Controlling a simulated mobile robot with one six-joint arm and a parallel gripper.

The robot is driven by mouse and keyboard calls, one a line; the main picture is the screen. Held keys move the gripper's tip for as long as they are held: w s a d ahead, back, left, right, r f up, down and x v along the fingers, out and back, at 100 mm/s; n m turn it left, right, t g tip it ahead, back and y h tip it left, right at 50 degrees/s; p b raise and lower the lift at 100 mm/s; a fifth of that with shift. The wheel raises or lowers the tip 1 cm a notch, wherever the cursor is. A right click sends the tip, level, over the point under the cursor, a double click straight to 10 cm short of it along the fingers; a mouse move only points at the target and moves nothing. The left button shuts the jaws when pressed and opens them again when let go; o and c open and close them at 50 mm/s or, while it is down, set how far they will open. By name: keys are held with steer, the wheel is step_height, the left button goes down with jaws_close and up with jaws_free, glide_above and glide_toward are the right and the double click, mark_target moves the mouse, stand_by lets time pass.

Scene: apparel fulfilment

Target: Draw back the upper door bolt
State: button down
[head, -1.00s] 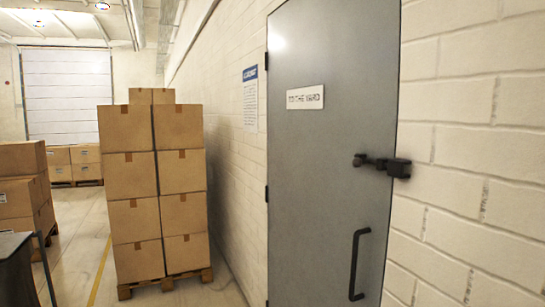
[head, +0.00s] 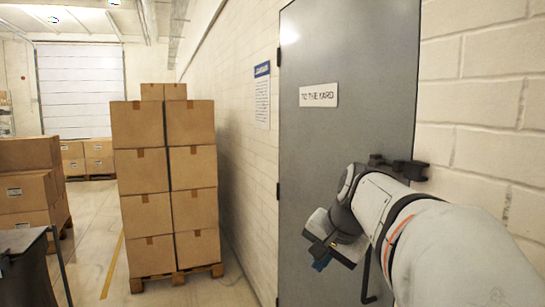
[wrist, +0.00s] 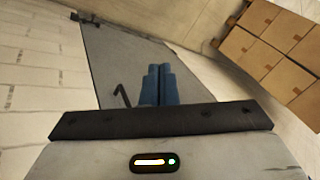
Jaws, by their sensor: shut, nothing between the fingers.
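The grey door (head: 345,60) stands shut in the wall on the right of the head view. A dark bolt (head: 376,159) sits near its right edge, at the wall. My arm covers the area just below it. In the wrist view the bolt (wrist: 84,18) is small at the door's edge, upper left. My gripper (head: 320,265) is lower than the bolt and to its left, in front of the door. Its blue fingers (wrist: 158,83) are together, shut and empty, apart from the bolt.
The black pull handle (head: 368,280) is mostly hidden behind my arm. It shows in the wrist view (wrist: 122,95). Stacked cartons on a pallet (head: 165,180) stand left of the door. Open floor lies between them and a dark table (head: 20,240) at far left.

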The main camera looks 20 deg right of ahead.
steer(key=w+d+r+m+t+h+p, duration=0.1)
steer(key=d+r+m+t, duration=0.3)
steer(key=d+r, duration=1.7)
steer(key=d+m+h, duration=0.1)
steer(key=m, duration=0.4)
steer(key=shift+d+t, duration=0.25)
steer(key=shift+t, duration=0.05)
steer(key=p, duration=0.3)
glide_toward(381, 163)
steer(key=w+a+f, duration=0.2)
steer(key=w+f, duration=0.1)
steer(key=f, duration=0.2)
steer(key=shift+w+a, duration=0.15)
steer(key=shift+w, duration=0.3)
